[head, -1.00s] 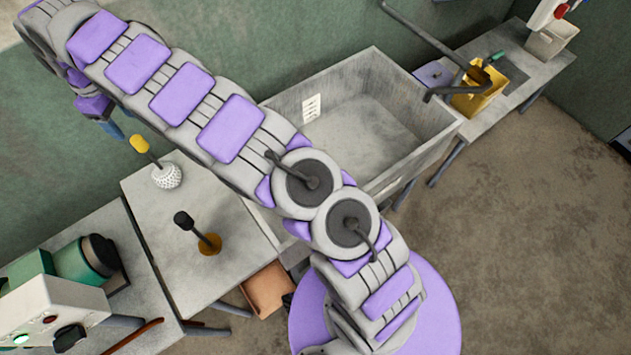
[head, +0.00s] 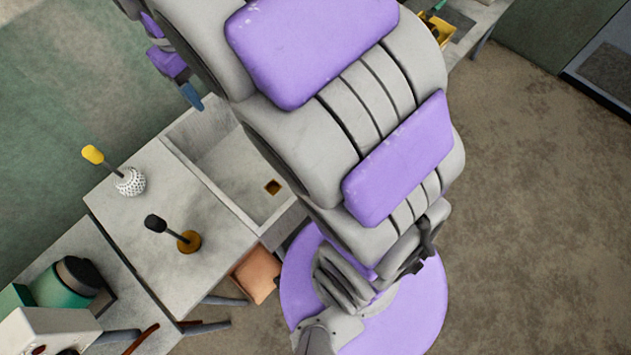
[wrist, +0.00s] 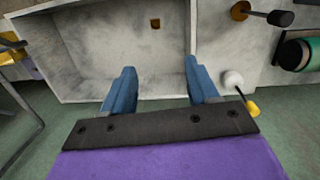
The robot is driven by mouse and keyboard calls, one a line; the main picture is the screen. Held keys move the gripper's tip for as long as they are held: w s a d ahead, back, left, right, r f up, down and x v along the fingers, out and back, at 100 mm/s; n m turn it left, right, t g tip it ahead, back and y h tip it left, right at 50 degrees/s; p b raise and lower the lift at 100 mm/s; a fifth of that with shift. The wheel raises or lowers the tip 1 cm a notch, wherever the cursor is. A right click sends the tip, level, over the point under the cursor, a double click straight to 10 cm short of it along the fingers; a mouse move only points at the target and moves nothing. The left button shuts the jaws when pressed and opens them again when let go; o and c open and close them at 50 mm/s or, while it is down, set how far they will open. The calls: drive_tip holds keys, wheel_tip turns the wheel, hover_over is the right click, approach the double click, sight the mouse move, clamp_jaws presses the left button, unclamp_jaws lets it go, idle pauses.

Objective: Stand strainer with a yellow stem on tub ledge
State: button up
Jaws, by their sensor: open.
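The strainer with a yellow stem (head: 130,181) has a white, perforated round head and a dark stem with a yellow end. It stands tilted on the grey counter (head: 110,215) left of the tub; it also shows in the wrist view (wrist: 233,80), right of my gripper. The grey tub (head: 205,175) has a pale rim and a square drain; its ledge (wrist: 95,97) runs along the near side in the wrist view. My gripper (wrist: 160,68) is open and empty above the tub, its blue fingers apart. In the head view my arm hides much of the tub.
A black-ended tool with a brown base (head: 189,241) stands on the counter near the strainer. A green and black cylinder (head: 68,283) and a white box (head: 45,332) are at lower left. A yellow container (head: 437,28) is at the top right. An orange-brown object (head: 257,274) lies below the counter.

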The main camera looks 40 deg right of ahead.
drive_tip(key=s+d+f+m, duration=0.1)
drive_tip(key=s+d+f, duration=0.2)
drive_tip(key=s, duration=0.9)
drive_tip(key=s+d+f+m+g+y, duration=0.1)
drive_tip(key=s+d+f+m, duration=0.1)
drive_tip(key=s, duration=1.1)
drive_tip(key=shift+d+f, duration=0.45)
drive_tip(key=shift+d, duration=0.15)
